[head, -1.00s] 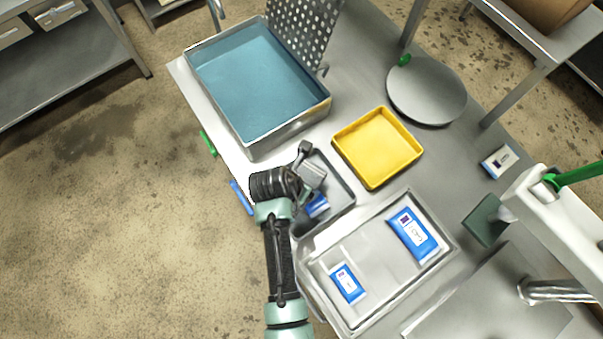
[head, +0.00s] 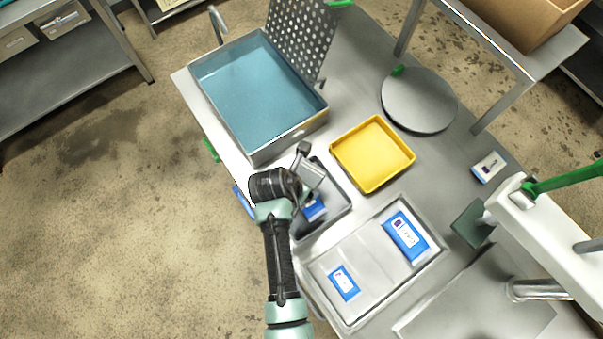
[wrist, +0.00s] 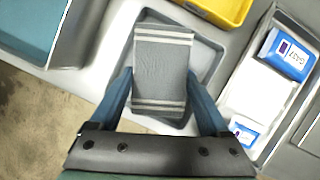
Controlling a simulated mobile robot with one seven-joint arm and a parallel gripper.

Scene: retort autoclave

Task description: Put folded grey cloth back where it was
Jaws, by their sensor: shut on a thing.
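The folded grey cloth (wrist: 162,68), with pale stripes near both ends, is between the two blue fingers of my gripper (wrist: 160,88) in the wrist view. My gripper is shut on it. In the head view the cloth (head: 314,173) shows beside the dark wrist, over the dark grey tray (head: 340,203). My gripper (head: 311,190) is partly hidden there by my own arm. The tray also shows around the cloth in the wrist view (wrist: 205,62). I cannot tell whether the cloth touches the tray floor.
A yellow tray (head: 372,153) stands right of the grey tray. A metal basin (head: 257,147) of blue liquid stands behind. A shallow tray (head: 318,272) with two blue-white packs (head: 405,235) lies in front. A round grey disc (head: 419,99) lies at the back right.

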